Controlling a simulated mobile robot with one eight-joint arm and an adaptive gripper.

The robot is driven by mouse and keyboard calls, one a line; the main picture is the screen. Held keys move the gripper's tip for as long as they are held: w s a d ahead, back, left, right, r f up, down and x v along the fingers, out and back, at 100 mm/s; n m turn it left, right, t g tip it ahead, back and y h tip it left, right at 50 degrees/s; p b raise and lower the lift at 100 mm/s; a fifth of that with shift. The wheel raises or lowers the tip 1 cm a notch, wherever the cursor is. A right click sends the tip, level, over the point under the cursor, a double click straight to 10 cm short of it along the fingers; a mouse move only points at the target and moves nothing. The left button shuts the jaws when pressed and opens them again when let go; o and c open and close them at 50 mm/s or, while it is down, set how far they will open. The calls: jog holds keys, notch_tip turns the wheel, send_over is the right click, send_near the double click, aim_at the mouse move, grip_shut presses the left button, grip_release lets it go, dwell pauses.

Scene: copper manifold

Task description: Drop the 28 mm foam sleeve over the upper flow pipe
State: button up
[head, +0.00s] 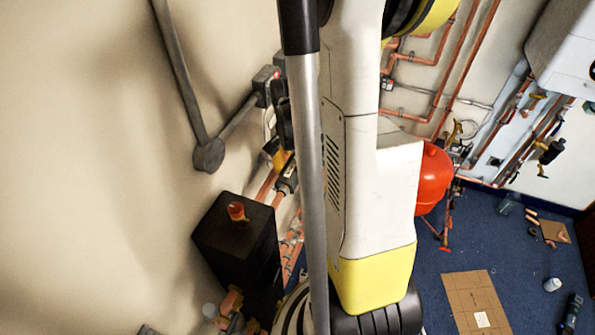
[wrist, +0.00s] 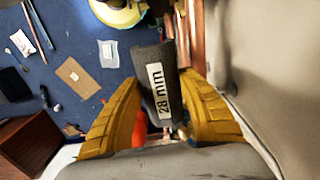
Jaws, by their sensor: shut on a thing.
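In the wrist view, my gripper (wrist: 163,88) has its two yellow fingers on either side of a dark grey foam sleeve (wrist: 153,62) with a white "28 mm" label. The fingers are shut on the sleeve, and it tilts slightly in the picture. Its lower end is partly hidden near the wrist. Copper pipes (wrist: 197,35) run just right of the sleeve in the wrist view; I cannot tell which is the upper flow pipe. In the head view, copper pipes (head: 268,185) show left of my arm. My arm hides much of that area, and I cannot make out the gripper clearly there.
A black box (head: 235,245) with an orange cap stands against the left wall. A grey conduit (head: 180,75) with a round junction box is on that wall. A red vessel (head: 433,180) stands right of my arm. Cardboard (head: 477,300) and loose items lie on the blue floor.

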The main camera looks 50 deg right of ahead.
send_over(270, 178)
jog(key=shift+f, duration=0.7)
notch_tip(270, 178, down, 3)
jog(key=shift+r+b, duration=0.1)
jog(key=shift+b, duration=0.85)
jog(key=shift+f+b, duration=1.15)
jog(key=shift+b, duration=0.15)
jog(key=shift+f+b, duration=0.2)
jog(key=shift+b, duration=0.2)
jog(key=o, duration=1)
jog(key=shift+r, duration=0.1)
notch_tip(270, 178, up, 12)
jog(key=shift+f, duration=0.1)
